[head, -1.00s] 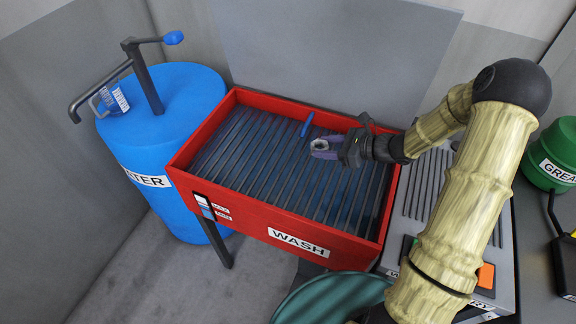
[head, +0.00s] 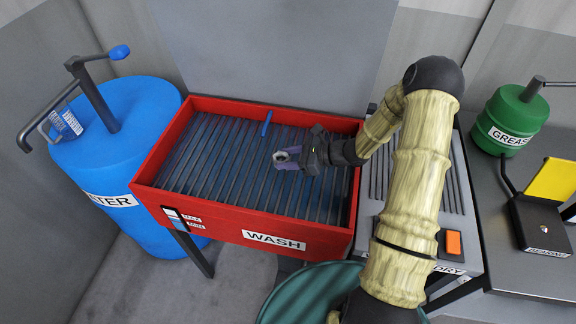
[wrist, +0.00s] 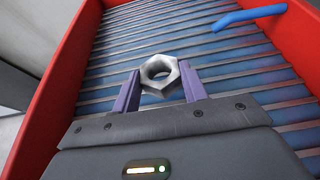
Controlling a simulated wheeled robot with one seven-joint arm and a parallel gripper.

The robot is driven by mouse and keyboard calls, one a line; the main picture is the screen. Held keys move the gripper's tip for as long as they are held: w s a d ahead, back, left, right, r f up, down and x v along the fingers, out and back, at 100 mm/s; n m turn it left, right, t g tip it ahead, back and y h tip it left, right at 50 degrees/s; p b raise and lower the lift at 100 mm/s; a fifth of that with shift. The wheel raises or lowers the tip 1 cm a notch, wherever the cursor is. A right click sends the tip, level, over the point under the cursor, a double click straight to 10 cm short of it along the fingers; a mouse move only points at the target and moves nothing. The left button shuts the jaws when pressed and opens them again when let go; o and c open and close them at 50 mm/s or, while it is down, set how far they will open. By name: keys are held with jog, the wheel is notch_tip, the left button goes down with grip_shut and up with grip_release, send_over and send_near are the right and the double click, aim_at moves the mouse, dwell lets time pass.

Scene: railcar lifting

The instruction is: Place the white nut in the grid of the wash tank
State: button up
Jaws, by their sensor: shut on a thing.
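The white nut (wrist: 160,75) shows as a pale metallic hexagon with a round hole in the wrist view, and small in the head view (head: 282,156). My gripper (head: 284,160) is shut on it; in the wrist view the purple fingers (wrist: 160,93) grip its two sides. The nut is over the grid (head: 215,165) of dark bars inside the red wash tank (head: 200,217), labelled WASH. I cannot tell the exact gap between nut and bars. The blue liquid shows between the bars.
A blue lever (head: 267,123) rises at the tank's back. The blue water barrel (head: 150,120) stands left, a grey dry unit (head: 455,215) right. A green grease can (head: 512,115) and a bearing box (head: 540,225) are further right. The grid's left half is clear.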

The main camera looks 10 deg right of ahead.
jog(key=shift+f, duration=2)
jog(key=o, duration=1.1)
jog(key=shift+o, duration=0.2)
jog(key=shift+d, duration=0.1)
jog(key=b+v, duration=0.1)
jog(key=v, duration=0.6)
jog(key=shift+s+d+r, duration=0.1)
jog(key=shift+d+r, duration=0.05)
